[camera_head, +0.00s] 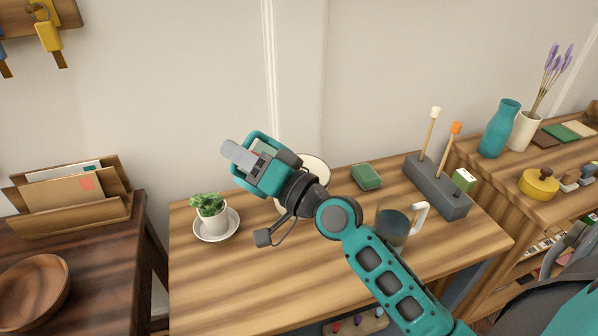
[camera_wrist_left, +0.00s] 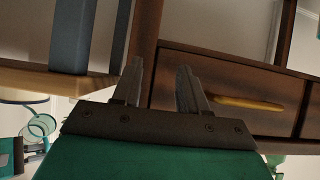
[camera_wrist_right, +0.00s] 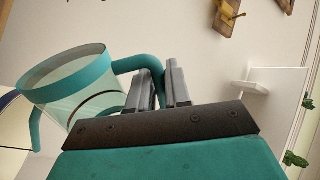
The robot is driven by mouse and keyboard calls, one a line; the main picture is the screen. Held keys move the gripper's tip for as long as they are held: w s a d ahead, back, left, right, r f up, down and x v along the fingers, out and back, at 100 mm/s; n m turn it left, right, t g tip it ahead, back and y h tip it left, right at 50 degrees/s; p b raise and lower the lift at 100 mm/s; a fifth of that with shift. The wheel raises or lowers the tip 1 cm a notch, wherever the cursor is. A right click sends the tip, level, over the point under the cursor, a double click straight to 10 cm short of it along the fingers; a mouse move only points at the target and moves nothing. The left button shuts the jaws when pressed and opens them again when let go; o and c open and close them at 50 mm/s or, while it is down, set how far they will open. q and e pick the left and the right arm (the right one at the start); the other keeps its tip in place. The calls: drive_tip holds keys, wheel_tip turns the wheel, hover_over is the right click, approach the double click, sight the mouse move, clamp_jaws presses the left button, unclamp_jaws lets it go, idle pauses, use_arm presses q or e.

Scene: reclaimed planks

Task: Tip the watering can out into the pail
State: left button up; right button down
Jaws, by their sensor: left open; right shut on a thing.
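The watering can (camera_wrist_right: 75,78) shows in the right wrist view, with a clear body, teal rim, teal handle and a teal spout at the left. My right gripper (camera_wrist_right: 161,76) is shut on its handle. In the head view, my right gripper (camera_head: 240,154) is raised over the back of the middle table, and the can is hard to separate from it. A cream round vessel (camera_head: 318,168), apparently the pail, stands behind my right wrist, partly hidden. My left gripper (camera_wrist_left: 160,68) is open and empty in the left wrist view, facing a dark drawer front.
On the middle table (camera_head: 240,285) are a potted plant (camera_head: 209,212), a green block (camera_head: 367,176), a dark glass mug (camera_head: 392,228) and a grey holder (camera_head: 435,187) with sticks. A letter rack (camera_head: 70,200) and wooden bowl (camera_head: 33,288) are left. A teal vase (camera_head: 499,130) stands right.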

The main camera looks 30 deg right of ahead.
sight(229, 170)
use_arm(q)
drive_tip(key=shift+r, duration=0.15)
use_arm(e)
drive_tip(key=shift+w+d+r+m, duration=0.1)
drive_tip(key=shift+d+r+m, duration=0.25)
drive_tip(key=shift+m, duration=0.15)
drive_tip(key=shift+a+f, duration=0.1)
drive_tip(key=shift+f, duration=0.15)
drive_tip(key=a+n, duration=0.1)
drive_tip(key=a+f+n, duration=0.1)
drive_tip(key=s+a+n, duration=0.1)
drive_tip(key=n, duration=0.1)
drive_tip(key=shift+f+g, duration=0.3)
use_arm(q)
drive_tip(key=shift+d+f, duration=0.1)
drive_tip(key=shift+f, duration=0.25)
use_arm(e)
drive_tip(key=shift+f, duration=0.15)
use_arm(q)
drive_tip(key=shift+s+a, duration=0.15)
drive_tip(key=shift+a, duration=0.1)
use_arm(e)
drive_tip(key=s+a+f+n+g, duration=0.1)
drive_tip(key=a+f+n, duration=0.5)
drive_tip(key=f+n, duration=0.1)
drive_tip(key=shift+s+a+f+n+g, duration=0.2)
drive_tip(key=shift+s+f+n+g, duration=0.15)
drive_tip(key=shift+f, duration=0.45)
use_arm(q)
drive_tip(key=shift+d+r, duration=0.2)
